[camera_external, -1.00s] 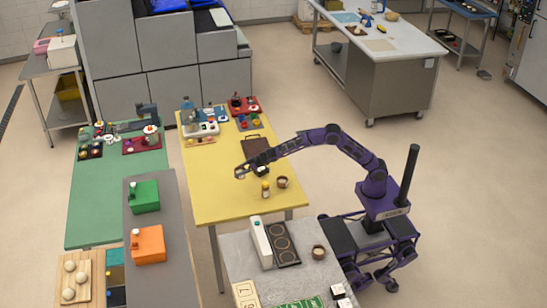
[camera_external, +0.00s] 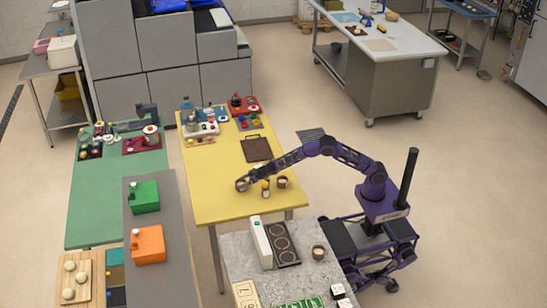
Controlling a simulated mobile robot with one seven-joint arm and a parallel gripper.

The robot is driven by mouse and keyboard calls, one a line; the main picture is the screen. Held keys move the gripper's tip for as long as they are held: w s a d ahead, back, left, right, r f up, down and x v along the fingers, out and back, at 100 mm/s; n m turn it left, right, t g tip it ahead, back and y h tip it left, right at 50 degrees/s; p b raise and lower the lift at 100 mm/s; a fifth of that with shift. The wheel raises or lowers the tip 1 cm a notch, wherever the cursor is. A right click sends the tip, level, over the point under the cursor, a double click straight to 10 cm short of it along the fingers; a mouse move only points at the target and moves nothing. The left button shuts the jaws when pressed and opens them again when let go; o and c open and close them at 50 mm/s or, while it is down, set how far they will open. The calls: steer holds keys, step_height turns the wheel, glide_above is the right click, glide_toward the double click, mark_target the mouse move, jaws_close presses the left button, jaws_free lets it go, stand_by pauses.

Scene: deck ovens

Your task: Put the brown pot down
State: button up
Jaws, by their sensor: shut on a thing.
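My gripper (camera_external: 243,184) is over the front middle of the yellow table (camera_external: 215,206), pointing left and down. It is shut on a small rounded thing, taken as the brown pot; the fingers hide much of it, and its colour is hard to tell. I cannot tell whether it touches the tabletop. A small yellow bottle (camera_external: 265,191) stands right of my gripper, close under my arm. A small brown bowl-like vessel (camera_external: 282,182) stands farther right, near the table's right edge.
A dark brown board (camera_external: 256,149) lies behind my arm. Several small items and trays fill the table's far end. The table's front left is clear. A grey counter (camera_external: 228,262) in front holds a hot plate (camera_external: 284,244) and another brown vessel (camera_external: 318,252).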

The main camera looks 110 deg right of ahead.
steer(key=o, duration=1.3)
steer(key=shift+r, duration=0.15)
steer(key=shift+s+a+r, duration=0.1)
steer(key=shift+s+r, duration=0.05)
steer(key=shift+s, duration=0.05)
steer(key=v, duration=1.1)
steer(key=shift+s+a+r, duration=0.1)
steer(key=shift+s+r, duration=0.05)
steer(key=shift+s, duration=0.05)
